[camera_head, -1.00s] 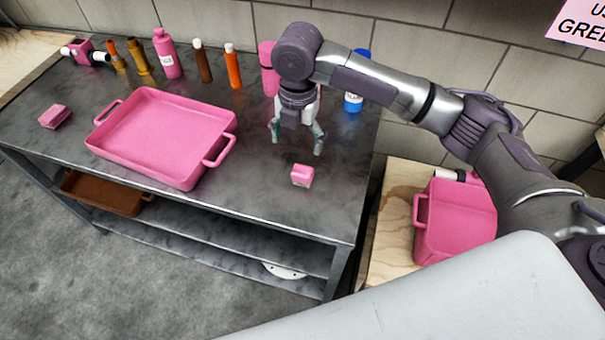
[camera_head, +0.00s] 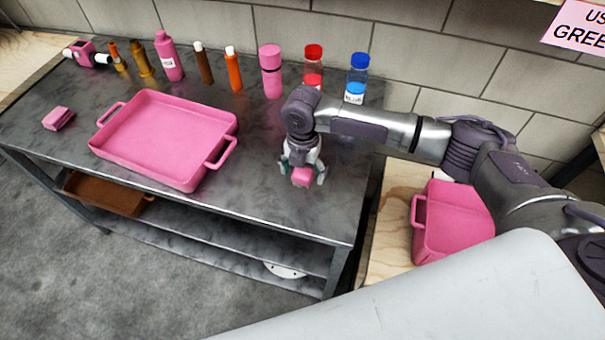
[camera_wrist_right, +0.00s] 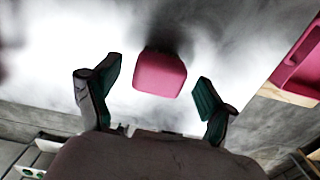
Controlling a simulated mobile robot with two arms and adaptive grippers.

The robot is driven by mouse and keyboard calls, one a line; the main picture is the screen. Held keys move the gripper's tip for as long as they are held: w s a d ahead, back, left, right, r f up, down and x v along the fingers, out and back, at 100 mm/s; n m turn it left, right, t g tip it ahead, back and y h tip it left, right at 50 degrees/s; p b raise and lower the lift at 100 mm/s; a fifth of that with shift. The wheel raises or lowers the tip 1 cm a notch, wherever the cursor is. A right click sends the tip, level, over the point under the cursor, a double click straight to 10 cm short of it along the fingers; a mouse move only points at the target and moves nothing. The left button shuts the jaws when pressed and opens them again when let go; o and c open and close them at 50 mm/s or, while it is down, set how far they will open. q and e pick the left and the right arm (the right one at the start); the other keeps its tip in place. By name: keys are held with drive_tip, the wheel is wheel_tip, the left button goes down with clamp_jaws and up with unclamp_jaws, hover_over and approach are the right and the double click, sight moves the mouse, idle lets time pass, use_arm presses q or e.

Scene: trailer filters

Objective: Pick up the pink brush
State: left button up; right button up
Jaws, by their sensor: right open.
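A small pink block (camera_head: 302,178), which I take for the pink brush, lies on the grey metal table near its front right part. No bristles can be made out. My right gripper (camera_head: 303,177) is open and reaches down over it, with a finger on each side. In the right wrist view the pink block (camera_wrist_right: 160,74) shows between and beyond the two open fingertips (camera_wrist_right: 160,88), with a gap on both sides. A second small pink block (camera_head: 58,118) lies at the table's left. My left gripper is not in view.
A pink tray (camera_head: 165,180) with two handles stands on the table to the left of my right gripper. Several bottles, including a blue-capped one (camera_head: 357,77) and a red-capped one (camera_head: 313,68), line the back. A pink bin (camera_head: 455,225) stands on wood at the right.

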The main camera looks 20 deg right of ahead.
drive_tip(key=shift+f, duration=0.75)
drive_tip(key=c, duration=1.2)
drive_tip(key=shift+r, duration=0.1)
drive_tip(key=shift+c, duration=0.2)
drive_tip(key=shift+r, duration=0.45)
wheel_tip(320, 180, up, 3)
drive_tip(key=shift+w+f+b, duration=0.1)
drive_tip(key=shift+f+b, duration=0.1)
drive_tip(key=shift+b, duration=0.2)
drive_tip(key=s+d+r+b, duration=0.1)
drive_tip(key=d+r, duration=0.6)
drive_tip(key=d, duration=0.4)
drive_tip(key=shift+s+d+r+b, duration=0.15)
drive_tip(key=shift+d+r+b, duration=0.1)
drive_tip(key=shift+b, duration=0.1)
